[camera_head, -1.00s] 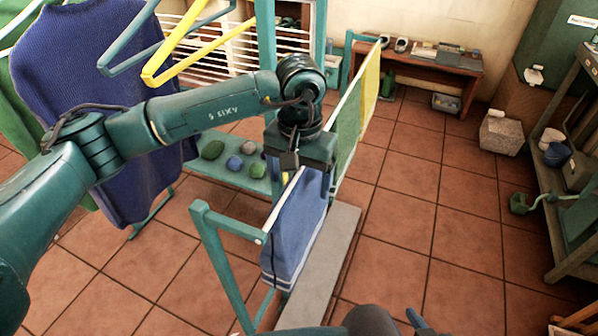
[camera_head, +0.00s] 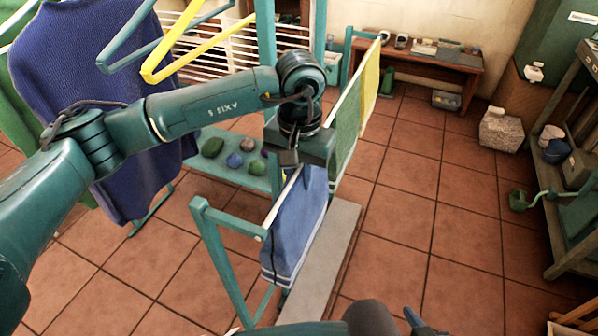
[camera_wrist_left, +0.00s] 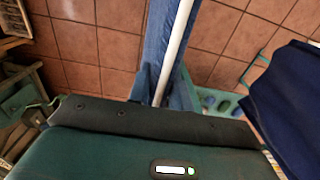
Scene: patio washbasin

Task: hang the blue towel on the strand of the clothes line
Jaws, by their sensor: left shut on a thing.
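The blue towel (camera_head: 297,225) hangs over the near part of the white strand (camera_head: 272,212) of the clothes line, with its pale-striped lower edge hanging free. My left gripper (camera_head: 297,172) is above the strand at the towel's upper far end, shut on the towel; the fingertips are largely hidden by the gripper body. In the left wrist view the towel (camera_wrist_left: 153,50) lies along the white strand (camera_wrist_left: 174,50), which runs away from the dark gripper housing. My right gripper is not recognisable in either view.
A green towel (camera_head: 346,125) and a yellow towel (camera_head: 371,80) hang farther along the line. The teal frame post (camera_head: 222,255) stands at the near end. A blue sweater (camera_head: 95,100) and hangers are at left. The tiled floor at right is largely clear.

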